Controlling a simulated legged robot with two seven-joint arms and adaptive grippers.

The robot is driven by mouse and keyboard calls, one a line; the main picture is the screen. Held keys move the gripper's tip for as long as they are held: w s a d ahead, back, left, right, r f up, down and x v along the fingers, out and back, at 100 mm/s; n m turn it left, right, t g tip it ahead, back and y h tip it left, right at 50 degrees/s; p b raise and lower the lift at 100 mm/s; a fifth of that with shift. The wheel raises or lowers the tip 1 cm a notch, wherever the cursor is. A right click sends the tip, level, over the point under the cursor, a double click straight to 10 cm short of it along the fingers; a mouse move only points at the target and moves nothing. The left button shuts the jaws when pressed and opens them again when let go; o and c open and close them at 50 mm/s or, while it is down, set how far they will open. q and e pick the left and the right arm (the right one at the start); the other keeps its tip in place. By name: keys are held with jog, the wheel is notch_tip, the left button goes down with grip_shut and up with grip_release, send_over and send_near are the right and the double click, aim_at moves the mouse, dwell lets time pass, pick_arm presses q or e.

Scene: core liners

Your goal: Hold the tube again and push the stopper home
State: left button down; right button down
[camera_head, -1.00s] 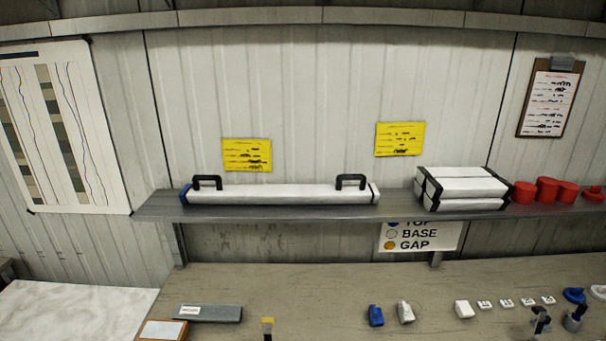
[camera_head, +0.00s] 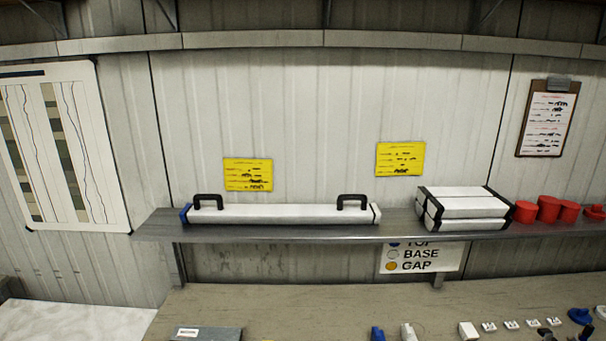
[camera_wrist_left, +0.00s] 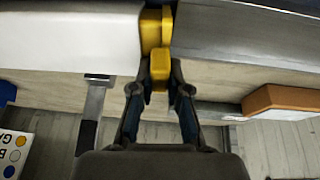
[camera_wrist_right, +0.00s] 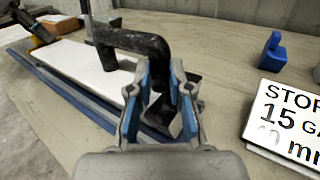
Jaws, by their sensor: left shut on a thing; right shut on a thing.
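In the left wrist view my left gripper (camera_wrist_left: 160,88) is shut on a small yellow block (camera_wrist_left: 160,66). Just beyond it is a yellow piece (camera_wrist_left: 150,32), apparently the stopper, at the end of a white tube (camera_wrist_left: 70,40); I cannot tell how deep it sits. In the right wrist view my right gripper (camera_wrist_right: 162,88) is shut on a black handle (camera_wrist_right: 128,40) above the white tube (camera_wrist_right: 78,66). The tube lies along a grey-blue cradle (camera_wrist_right: 62,88). The head view shows neither gripper nor this tube.
A sign lettered STOP 15 (camera_wrist_right: 290,120) and a blue block (camera_wrist_right: 272,54) stand right of the handle. An orange-brown block (camera_wrist_left: 283,101) lies at right in the left wrist view. Another white tube (camera_head: 280,214) with black handles rests on the wall shelf (camera_head: 300,232).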

pick_arm(q)
jog(key=shift+a+y, duration=0.15)
jog(key=shift+y, duration=0.15)
dwell(0.6)
jog(key=shift+d, duration=0.7)
dwell(1.2)
jog(key=c, duration=1.1)
grip_release()
jog(key=shift+d, duration=0.1)
jog(key=o, duration=0.6)
jog(key=shift+a, duration=0.2)
jog(key=shift+c, duration=0.2)
